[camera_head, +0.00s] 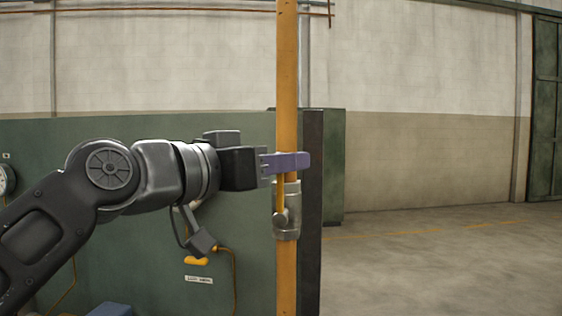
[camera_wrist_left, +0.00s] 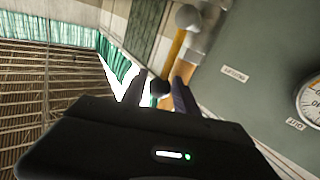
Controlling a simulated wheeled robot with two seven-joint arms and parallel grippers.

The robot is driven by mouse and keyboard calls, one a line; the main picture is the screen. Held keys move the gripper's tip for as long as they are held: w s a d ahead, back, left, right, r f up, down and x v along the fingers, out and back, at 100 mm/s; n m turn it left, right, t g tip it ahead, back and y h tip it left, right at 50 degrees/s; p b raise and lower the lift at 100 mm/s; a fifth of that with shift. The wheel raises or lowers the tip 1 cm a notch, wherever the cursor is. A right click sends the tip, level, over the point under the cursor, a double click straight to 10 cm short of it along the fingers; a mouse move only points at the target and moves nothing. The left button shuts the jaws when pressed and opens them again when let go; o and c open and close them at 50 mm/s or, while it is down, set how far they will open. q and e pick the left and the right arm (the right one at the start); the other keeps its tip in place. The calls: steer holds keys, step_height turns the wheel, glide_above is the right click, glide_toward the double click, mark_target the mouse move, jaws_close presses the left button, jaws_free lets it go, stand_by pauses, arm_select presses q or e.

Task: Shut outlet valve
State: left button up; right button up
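The outlet valve (camera_head: 287,228) is a grey metal body on an upright orange pipe (camera_head: 286,75) in the head view. Its yellow lever (camera_head: 281,197) points up along the pipe from a round grey hub. The lever also shows in the left wrist view (camera_wrist_left: 176,47), running toward my fingers. My left gripper (camera_head: 290,162) reaches across the pipe just above the valve body, and its purple fingers hide the lever's upper end. In the wrist view my left gripper's fingers (camera_wrist_left: 161,86) stand apart, with a dark round tip between them. My right gripper is not in view.
A gauge (camera_head: 5,180) sits at the left edge. A dark post (camera_head: 312,215) stands close behind the pipe. Floor at the right is clear.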

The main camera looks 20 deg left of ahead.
arm_select(q)
jaws_close()
stand_by(1.1)
